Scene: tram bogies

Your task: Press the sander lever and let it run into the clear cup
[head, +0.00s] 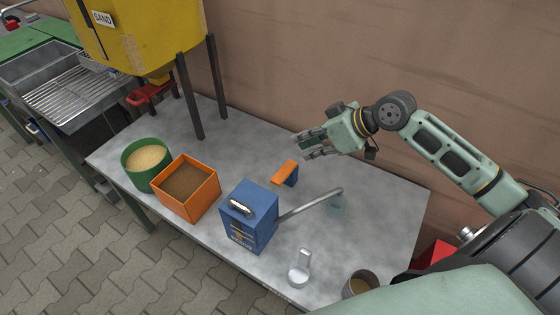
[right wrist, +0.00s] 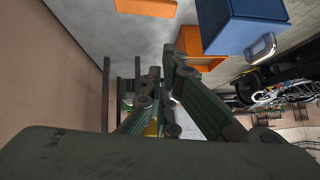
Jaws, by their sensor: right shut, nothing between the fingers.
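The sander is a blue box (head: 249,216) with a handle on top and a grey pipe (head: 312,204) running out to the right. An orange lever (head: 285,172) on a small dark block stands behind the box; it also shows at the top of the right wrist view (right wrist: 146,6). The clear cup (head: 338,204) stands under the pipe's end; I cannot tell whether anything is in it. My right gripper (head: 301,147) is shut and empty, above the table behind the lever and apart from it. My left gripper is not in view.
An orange box (head: 187,188) and a green tub (head: 146,162) of grainy material stand at the left. A yellow sand hopper (head: 140,35) on dark legs stands at the back left. A metal scoop (head: 300,268) and a cup (head: 359,284) are near the front. The table's right side is clear.

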